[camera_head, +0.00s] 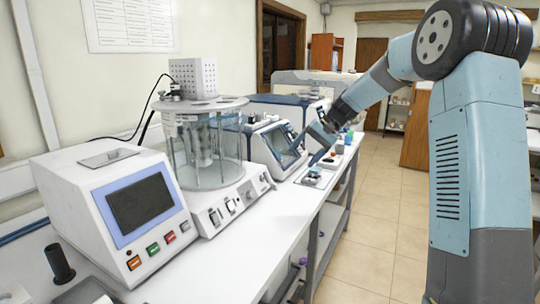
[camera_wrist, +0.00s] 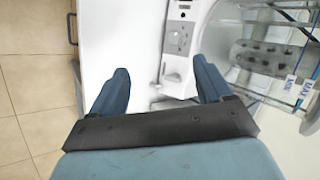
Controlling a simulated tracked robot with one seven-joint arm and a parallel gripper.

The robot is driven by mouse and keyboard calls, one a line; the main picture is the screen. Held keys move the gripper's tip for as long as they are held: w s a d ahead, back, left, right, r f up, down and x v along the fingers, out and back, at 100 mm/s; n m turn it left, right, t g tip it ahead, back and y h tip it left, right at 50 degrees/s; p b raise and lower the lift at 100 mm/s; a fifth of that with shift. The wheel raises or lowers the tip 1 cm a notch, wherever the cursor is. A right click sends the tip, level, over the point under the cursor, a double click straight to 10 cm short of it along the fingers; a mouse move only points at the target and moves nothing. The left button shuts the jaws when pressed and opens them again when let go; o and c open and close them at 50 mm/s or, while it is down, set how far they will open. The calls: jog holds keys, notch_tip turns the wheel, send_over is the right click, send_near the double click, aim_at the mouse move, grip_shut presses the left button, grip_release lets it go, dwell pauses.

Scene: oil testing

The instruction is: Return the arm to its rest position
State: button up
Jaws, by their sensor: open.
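My gripper (camera_head: 312,148) is at the end of my light-blue and dark-grey arm, which reaches from the right over the white bench (camera_head: 262,236). In the head view it hangs beside the machine with the blue-framed screen (camera_head: 282,146). In the wrist view my gripper (camera_wrist: 160,66) shows two blue fingers spread apart with nothing between them. Below them are the white bench top (camera_wrist: 122,38) and a white instrument panel with a knob and buttons (camera_wrist: 180,40). I cannot tell the exact gap between my fingers and the machine.
A glass bath (camera_head: 208,152) on a white base and a tester with a screen (camera_head: 128,212) stand on the bench. A small tray with items (camera_head: 314,178) lies near its front edge. The tiled floor (camera_head: 372,218) beside the bench is clear.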

jog(key=s+d+r+t+h, duration=0.1)
jog(key=s+d, duration=0.3)
jog(key=s, duration=0.9)
jog(key=s+d+r+t+h, duration=0.2)
jog(key=s+d+t+h, duration=0.1)
jog(key=s, duration=1.1)
jog(key=s+d+r+t+h, duration=0.1)
jog(key=s+d+h, duration=0.2)
jog(key=s, duration=1)
jog(key=shift+s+d+r+n+t+h, duration=0.2)
jog(key=shift+s+d+n+t+h, duration=0.2)
jog(key=shift+d, duration=0.55)
